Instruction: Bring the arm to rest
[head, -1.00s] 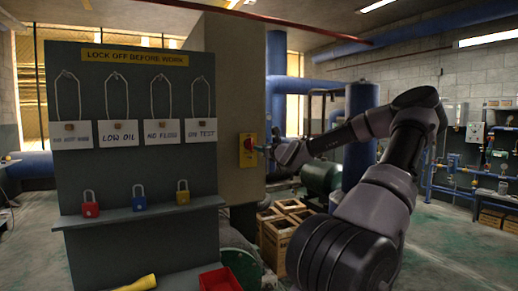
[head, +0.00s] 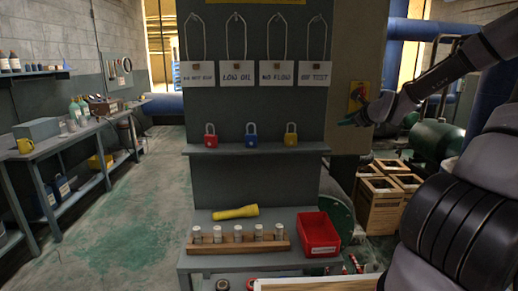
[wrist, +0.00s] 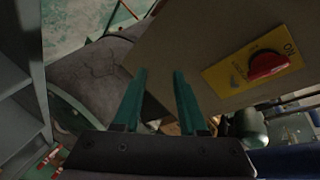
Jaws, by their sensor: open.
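My gripper (head: 348,121) is at the end of my arm, to the right of the grey lockout board (head: 257,110) and just in front of the beige cabinet. In the wrist view my gripper (wrist: 161,75) shows two green fingers, apart, with nothing between them. A red rotary switch on a yellow plate (wrist: 268,66) lies to the right of the fingers there, apart from them. The switch (head: 357,94) also shows in the head view, just above and right of the fingertips.
The board's shelf holds red (head: 210,136), blue (head: 251,136) and yellow (head: 291,135) padlocks, under several hanging tags. A yellow flashlight (head: 235,212), a wooden rack (head: 238,240) and a red bin (head: 316,234) sit on the lower bench. Wooden crates (head: 384,197) stand right. Floor is open at left.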

